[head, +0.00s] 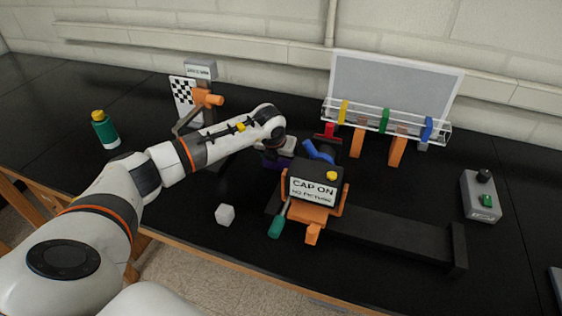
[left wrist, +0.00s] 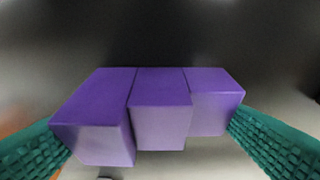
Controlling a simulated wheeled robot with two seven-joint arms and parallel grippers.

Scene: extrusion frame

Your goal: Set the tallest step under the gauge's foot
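Three purple blocks of different heights stand side by side as a stepped row (left wrist: 160,110) in the left wrist view. The left one looks tallest. My arm hides the fingers in the head view. I cannot make out the gauge's foot for sure. My right gripper is not in view.
A "CAP ON" box (head: 315,188) stands on an orange mount with a dark rail (head: 390,232). A white cube (head: 225,214), a green bottle (head: 105,130), an orange-topped stand (head: 208,98), a clear rack (head: 385,118) and a grey button box (head: 480,197) surround it.

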